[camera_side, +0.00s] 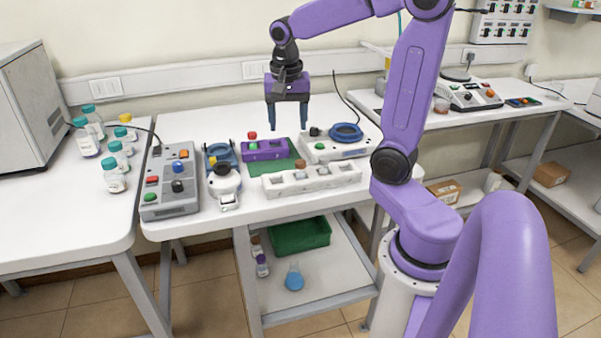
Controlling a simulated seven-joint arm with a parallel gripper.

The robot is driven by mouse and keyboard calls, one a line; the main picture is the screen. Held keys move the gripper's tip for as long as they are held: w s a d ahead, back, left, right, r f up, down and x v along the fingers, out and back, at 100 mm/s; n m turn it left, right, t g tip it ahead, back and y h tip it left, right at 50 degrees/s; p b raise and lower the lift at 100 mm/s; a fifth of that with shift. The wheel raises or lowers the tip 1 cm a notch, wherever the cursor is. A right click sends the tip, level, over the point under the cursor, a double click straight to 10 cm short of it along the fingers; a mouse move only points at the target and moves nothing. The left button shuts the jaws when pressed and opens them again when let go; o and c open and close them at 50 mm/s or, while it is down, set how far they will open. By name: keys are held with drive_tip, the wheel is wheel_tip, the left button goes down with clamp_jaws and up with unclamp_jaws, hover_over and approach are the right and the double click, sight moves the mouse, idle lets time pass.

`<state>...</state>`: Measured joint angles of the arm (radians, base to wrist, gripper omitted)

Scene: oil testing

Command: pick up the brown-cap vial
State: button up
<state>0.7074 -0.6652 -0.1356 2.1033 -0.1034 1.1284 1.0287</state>
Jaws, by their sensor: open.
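My gripper (287,126) is open and empty, pointing down above the back of the middle table. Its two fingers hang apart in the air, with the purple holder (264,150) below and a little to the left. A white rack (312,179) stands in front of the holder.
A green mat (283,163) lies under the holder. A grey control box (169,187) and a white instrument (224,182) stand left. A device with a blue ring (346,132) stands right. Several teal-cap bottles (114,177) stand on the left table. A green bin (300,236) sits on the shelf below.

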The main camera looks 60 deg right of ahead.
sight(300, 162)
drive_tip(key=d+m, duration=0.4)
drive_tip(key=d, duration=0.1)
drive_tip(key=f, duration=0.3)
drive_tip(key=d+f, duration=0.1)
drive_tip(key=f, duration=0.7)
drive_tip(key=shift+w+d, duration=0.15)
drive_tip(key=shift+w, duration=0.1)
drive_tip(key=shift+s+d+f, duration=0.1)
drive_tip(key=shift+d+f, duration=0.05)
drive_tip(key=shift+f, duration=2.55)
drive_tip(key=c, duration=1.1)
